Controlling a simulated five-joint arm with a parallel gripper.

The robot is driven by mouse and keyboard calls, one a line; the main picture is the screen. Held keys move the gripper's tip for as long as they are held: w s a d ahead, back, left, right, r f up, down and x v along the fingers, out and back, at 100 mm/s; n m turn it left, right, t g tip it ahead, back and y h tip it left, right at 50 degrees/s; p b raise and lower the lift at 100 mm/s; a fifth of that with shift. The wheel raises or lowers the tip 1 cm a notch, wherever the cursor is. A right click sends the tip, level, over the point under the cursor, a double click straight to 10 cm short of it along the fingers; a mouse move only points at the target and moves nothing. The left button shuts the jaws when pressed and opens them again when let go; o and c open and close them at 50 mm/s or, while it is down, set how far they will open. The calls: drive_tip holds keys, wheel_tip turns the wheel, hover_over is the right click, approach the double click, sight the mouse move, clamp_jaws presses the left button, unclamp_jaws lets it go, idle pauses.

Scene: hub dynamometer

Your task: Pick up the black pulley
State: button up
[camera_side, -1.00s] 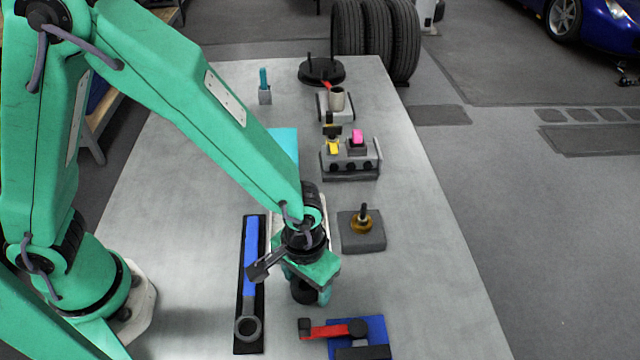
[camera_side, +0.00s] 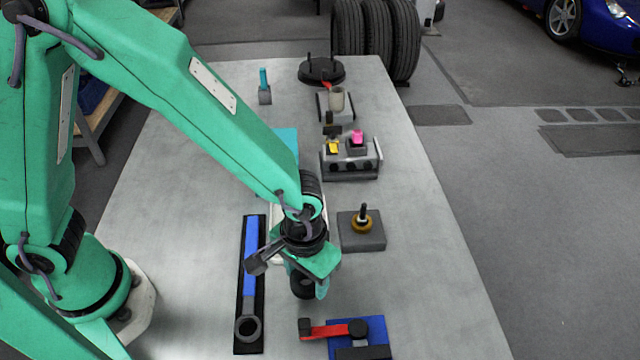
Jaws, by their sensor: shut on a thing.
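My gripper (camera_side: 311,286) is over the front half of the grey table, between the blue-handled wrench and the red crank. It is shut on the black pulley (camera_side: 302,287), a dark round piece at the fingertips. The gripper body and fingers cover part of the pulley, and its far side is hidden. The view from above does not clearly show the gap between pulley and table.
A blue-handled wrench (camera_side: 250,262) lies on a black mat to the left. A red crank on a blue base (camera_side: 372,328) is in front. A grey block with a brass ring and post (camera_side: 362,228) stands to the right. The table's right side (camera_side: 430,270) is clear.

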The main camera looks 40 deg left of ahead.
wheel_tip(320, 180, up, 6)
idle(1.2)
drive_tip(key=shift+w, duration=0.1)
idle(0.3)
